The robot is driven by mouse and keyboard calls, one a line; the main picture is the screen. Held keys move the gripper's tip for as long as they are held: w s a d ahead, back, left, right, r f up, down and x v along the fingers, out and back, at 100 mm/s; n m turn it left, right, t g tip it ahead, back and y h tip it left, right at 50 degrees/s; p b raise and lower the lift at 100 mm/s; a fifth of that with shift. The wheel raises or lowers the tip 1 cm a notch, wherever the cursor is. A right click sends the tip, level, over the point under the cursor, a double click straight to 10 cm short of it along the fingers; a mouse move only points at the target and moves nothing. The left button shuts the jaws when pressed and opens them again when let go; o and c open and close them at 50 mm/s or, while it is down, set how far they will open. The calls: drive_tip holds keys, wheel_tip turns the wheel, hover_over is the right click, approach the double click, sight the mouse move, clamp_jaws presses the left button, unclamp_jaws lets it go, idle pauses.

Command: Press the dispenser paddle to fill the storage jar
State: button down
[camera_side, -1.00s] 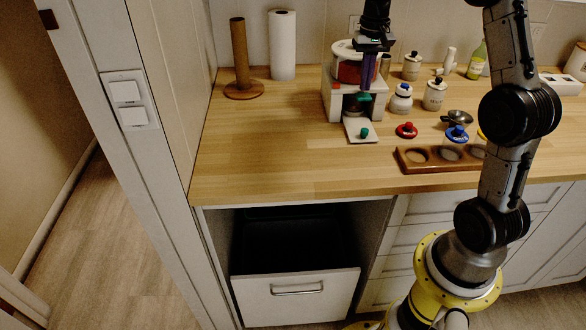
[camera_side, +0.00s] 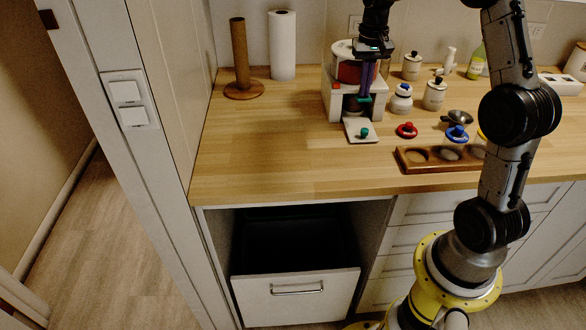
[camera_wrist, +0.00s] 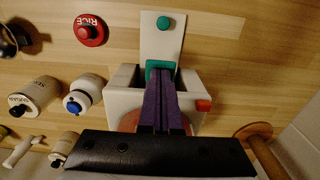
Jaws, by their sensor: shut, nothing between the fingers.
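The dispenser (camera_side: 339,88) is a white box with a red-filled round top, standing on the wooden counter; it also shows in the wrist view (camera_wrist: 193,88). Its teal paddle (camera_wrist: 152,66) is at the front, partly covered by my fingertips. My gripper (camera_side: 364,96) has purple fingers pointing down at the paddle, closed together and empty; in the wrist view the tips (camera_wrist: 160,78) overlap the teal part, and contact is hard to tell. A white plate (camera_side: 354,135) with a green knob (camera_side: 365,132) extends from the dispenser's front. I cannot clearly make out the storage jar.
Right of the dispenser stand white jars (camera_side: 401,98), a red lid (camera_side: 406,130), a blue lid (camera_side: 457,133), a metal scoop (camera_side: 461,117) and a wooden tray with round recesses (camera_side: 430,165). A paper towel roll (camera_side: 283,46) and wooden holder (camera_side: 238,60) stand left. The front-left counter is clear.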

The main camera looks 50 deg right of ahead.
drive_tip(key=shift+f, duration=0.3)
drive_tip(key=shift+r, duration=1.95)
drive_tip(key=shift+a, duration=0.1)
drive_tip(key=s+a+r+n+t, duration=0.2)
drive_tip(key=s+a+r, duration=0.1)
drive_tip(key=a+r, duration=0.3)
drive_tip(key=s+a+r+n+t, duration=0.15)
drive_tip(key=s+a+r, duration=0.3)
drive_tip(key=a, duration=0.45)
drive_tip(key=s+a+f+n+t, duration=0.1)
drive_tip(key=s+a+f+n, duration=0.1)
drive_tip(key=s, duration=0.5)
drive_tip(key=s+a+f+n+t, duration=0.1)
drive_tip(key=s+a+f+n, duration=0.2)
drive_tip(key=s+a+f, duration=0.2)
drive_tip(key=shift+s+a+f, duration=0.2)
drive_tip(key=shift+s+f, duration=0.35)
drive_tip(key=shift+s, duration=0.55)
